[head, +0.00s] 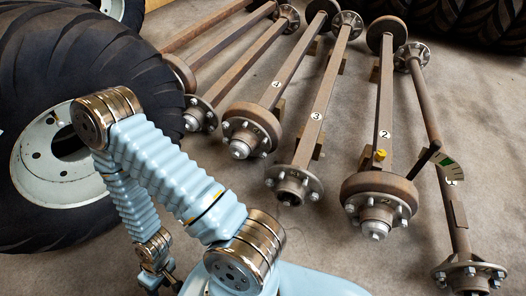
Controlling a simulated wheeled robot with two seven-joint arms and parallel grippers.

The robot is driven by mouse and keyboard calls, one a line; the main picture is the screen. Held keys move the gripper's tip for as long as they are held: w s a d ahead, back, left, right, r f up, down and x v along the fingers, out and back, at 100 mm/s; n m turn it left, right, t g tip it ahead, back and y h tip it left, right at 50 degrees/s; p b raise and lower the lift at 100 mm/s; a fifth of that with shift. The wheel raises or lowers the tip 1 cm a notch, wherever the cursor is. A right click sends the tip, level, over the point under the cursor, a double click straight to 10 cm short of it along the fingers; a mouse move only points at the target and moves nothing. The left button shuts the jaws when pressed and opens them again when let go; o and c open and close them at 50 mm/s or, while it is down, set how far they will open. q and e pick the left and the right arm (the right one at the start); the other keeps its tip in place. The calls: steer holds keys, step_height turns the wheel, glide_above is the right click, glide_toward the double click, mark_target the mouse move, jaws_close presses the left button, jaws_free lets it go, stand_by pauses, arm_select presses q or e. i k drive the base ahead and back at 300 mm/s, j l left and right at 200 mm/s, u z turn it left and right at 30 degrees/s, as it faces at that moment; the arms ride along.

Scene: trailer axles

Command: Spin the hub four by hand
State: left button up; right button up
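Several rusty trailer axles lie side by side on the floor. A small white tag (276,84) on one axle seems to read 4; it is small. At that axle's near end is a rusty drum with a metal hub (240,146) and studs, taken as hub four. Neighbouring axles carry tags 3 (316,116) and 2 (384,134). My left arm, light blue, bends up at the left and back down. Its wrist end (160,276) is at the bottom left edge, well apart from the hub. Its fingers are cut off or too small to read. My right gripper is not in view.
A big black tyre with a pale rim (62,165) stands at the left, behind my arm. More tyres (455,18) are at the back right. A yellow piece (380,155) sits on axle 2. A dark lever with a green scale (443,160) is on the rightmost axle.

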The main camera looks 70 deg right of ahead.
mark_target(249, 129)
steer(key=z, duration=2.3)
steer(key=i+j+z, duration=0.1)
steer(key=i, duration=0.4)
